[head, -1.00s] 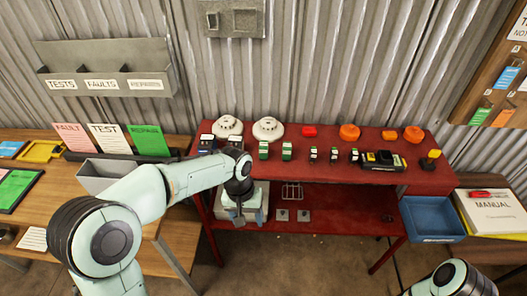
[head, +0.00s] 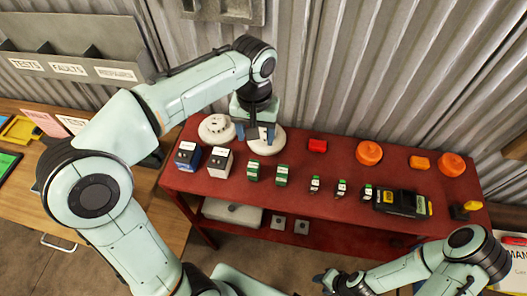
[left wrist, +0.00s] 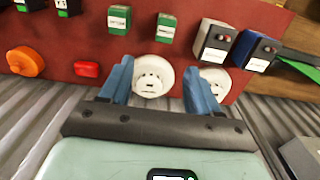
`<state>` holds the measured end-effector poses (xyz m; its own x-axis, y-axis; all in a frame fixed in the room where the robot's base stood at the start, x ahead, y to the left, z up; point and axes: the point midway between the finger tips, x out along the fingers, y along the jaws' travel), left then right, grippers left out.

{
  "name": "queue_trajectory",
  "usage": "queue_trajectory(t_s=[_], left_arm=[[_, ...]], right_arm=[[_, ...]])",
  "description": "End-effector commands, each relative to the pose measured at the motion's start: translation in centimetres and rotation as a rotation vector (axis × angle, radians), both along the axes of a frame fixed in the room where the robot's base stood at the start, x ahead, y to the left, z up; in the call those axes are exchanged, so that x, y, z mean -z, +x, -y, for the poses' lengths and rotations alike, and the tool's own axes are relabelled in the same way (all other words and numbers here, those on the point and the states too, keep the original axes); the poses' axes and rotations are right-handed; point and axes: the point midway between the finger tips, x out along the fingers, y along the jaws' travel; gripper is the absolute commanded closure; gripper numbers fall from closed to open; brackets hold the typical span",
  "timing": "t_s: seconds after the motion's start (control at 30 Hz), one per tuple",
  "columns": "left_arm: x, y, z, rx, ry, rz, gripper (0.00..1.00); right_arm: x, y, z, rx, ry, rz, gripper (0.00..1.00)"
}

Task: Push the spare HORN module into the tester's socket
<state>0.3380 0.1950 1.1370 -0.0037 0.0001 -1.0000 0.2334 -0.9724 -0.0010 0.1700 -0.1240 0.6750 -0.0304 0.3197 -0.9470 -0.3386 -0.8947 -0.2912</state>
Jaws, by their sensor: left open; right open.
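Several small modules stand in a row on the red bench: two green ones (head: 253,171) (head: 281,173) and small dark ones with pale labels (head: 315,185). Their lettering is too small to read, so I cannot tell which is HORN. A black-and-yellow device (head: 395,202), probably the tester, lies right of them; its socket is not clear. My left gripper (head: 256,133) is open and empty above the white round detectors. In the left wrist view its fingers (left wrist: 158,68) spread over the detectors, with green modules (left wrist: 119,19) beyond. My right gripper (head: 332,281) is open near the bottom edge, in front of the bench.
White round detectors (head: 217,129) stand at the back left of the red bench (head: 330,160). Two battery-like blocks (head: 219,163) are in front of them. Red and orange pieces (head: 369,153) line the back. A corrugated wall closes the rear.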

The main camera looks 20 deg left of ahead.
Motion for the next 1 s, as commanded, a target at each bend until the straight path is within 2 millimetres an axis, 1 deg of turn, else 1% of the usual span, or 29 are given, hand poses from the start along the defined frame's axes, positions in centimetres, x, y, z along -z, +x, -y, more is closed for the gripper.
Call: queue_trajectory(t_s=[0.03,0.3,0.4,0.63,0.8,0.9,1.0], left_arm=[[0.8,-0.2,0.0,-0.001,0.001,-0.006,0.38],[5.9,-0.4,0.0,0.0,0.001,-0.008,0.38],[7.3,-0.3,0.0,0.0,0.001,-0.006,0.38],[8.8,-0.5,-0.1,0.0,0.001,-0.005,0.38],[11.3,-1.3,-0.2,0.0,0.001,-0.005,0.38],[12.6,-1.3,-0.2,0.0,0.001,-0.005,0.38],[13.2,-1.2,-0.2,-0.001,0.001,-0.002,0.38]], right_arm=[[0.3,-0.5,0.0,0.0,0.0,-0.007,0.57],[1.4,-1.6,0.0,0.001,0.0,-0.019,0.57],[1.6,-1.7,0.0,0.001,0.0,-0.02,0.57],[1.7,-1.8,0.0,0.0,0.0,-0.021,0.57],[1.9,-2.0,0.0,0.001,0.0,-0.024,0.57],[2.0,-2.1,0.0,0.0,0.0,-0.025,0.57],[2.1,-2.2,0.0,0.0,0.0,-0.025,0.57]])
